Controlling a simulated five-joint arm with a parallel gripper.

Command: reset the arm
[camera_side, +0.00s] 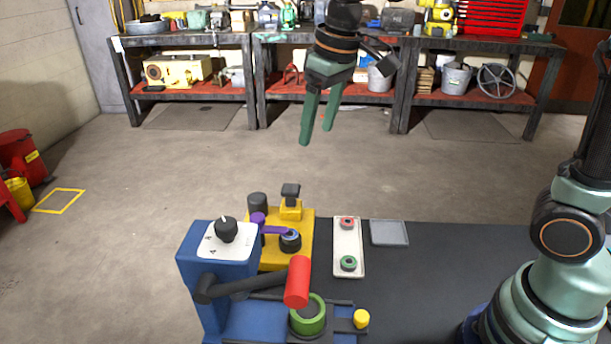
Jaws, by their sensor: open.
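My gripper (318,118) has two green fingers pointing down, spread apart with nothing between them. It hangs high in the upper middle of the view, above and behind the work table (440,280). It is apart from everything on the table. My arm's base and lower links stand at the right edge; part of the arm between them and the gripper is out of the picture.
A blue machine (190,265) with a red-handled lever (297,282) stands at the table's left. Behind it is a yellow fixture (304,226). The table's right middle is clear.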

